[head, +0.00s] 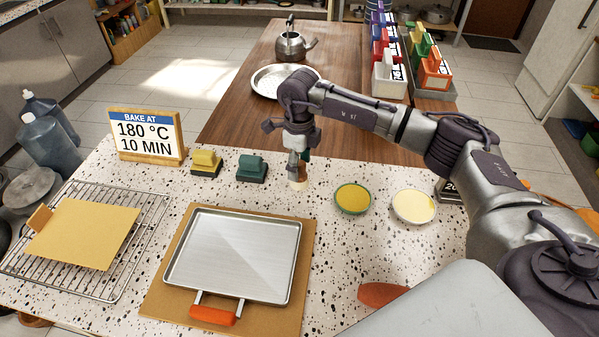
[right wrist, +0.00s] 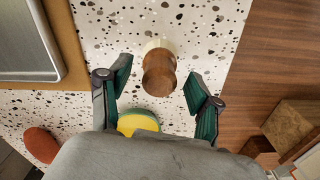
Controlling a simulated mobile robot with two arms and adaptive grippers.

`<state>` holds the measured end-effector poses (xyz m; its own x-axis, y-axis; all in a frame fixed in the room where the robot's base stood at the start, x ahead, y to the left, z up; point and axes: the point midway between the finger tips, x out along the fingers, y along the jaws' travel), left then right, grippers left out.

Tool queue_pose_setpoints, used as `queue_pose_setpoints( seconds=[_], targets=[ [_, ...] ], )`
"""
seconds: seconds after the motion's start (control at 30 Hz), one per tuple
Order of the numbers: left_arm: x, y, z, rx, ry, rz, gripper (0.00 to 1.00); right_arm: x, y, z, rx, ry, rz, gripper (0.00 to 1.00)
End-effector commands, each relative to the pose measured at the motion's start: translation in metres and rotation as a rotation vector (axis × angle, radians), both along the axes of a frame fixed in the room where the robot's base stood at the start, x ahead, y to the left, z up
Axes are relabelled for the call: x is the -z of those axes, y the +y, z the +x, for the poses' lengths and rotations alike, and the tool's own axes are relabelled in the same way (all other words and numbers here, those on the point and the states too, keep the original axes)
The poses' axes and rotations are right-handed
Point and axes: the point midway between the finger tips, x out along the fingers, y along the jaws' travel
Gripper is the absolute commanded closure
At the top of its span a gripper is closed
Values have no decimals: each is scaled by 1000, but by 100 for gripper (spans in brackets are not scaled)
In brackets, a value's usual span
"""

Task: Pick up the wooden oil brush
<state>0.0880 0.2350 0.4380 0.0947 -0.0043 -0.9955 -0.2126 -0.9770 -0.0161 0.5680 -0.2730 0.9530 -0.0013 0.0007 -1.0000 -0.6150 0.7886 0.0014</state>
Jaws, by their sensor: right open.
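The wooden oil brush shows in the right wrist view as a round brown wooden handle (right wrist: 159,74) with a cream end. It appears to stand upright on the speckled counter (head: 330,260). In the head view its cream lower end (head: 298,184) shows below my right gripper (head: 298,166); the rest is mostly hidden. My right gripper, also in the right wrist view (right wrist: 158,88), is open, with green-padded fingers on either side of the handle in the picture. I see no grip on it. My left gripper is not in view.
A green-rimmed bowl of yellow (head: 352,198) and a pale bowl (head: 413,206) stand to the right. A dark green block (head: 252,169) and a yellow one (head: 206,163) stand left. A metal tray (head: 235,255) lies in front. A round metal pan (head: 272,82) is behind.

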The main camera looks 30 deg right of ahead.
Motion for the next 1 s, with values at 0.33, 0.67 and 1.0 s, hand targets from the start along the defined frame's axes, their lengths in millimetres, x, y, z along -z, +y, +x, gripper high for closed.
queue_pose_setpoints(
  seconds=[0.33,0.67,1.0],
  targets=[
    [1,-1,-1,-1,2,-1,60,0,0,0,0,-1,1,73],
    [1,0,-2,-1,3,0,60,-1,0,0,0,-1,0,100],
    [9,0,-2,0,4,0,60,-16,0,1,0,-4,-1,100]
  ],
)
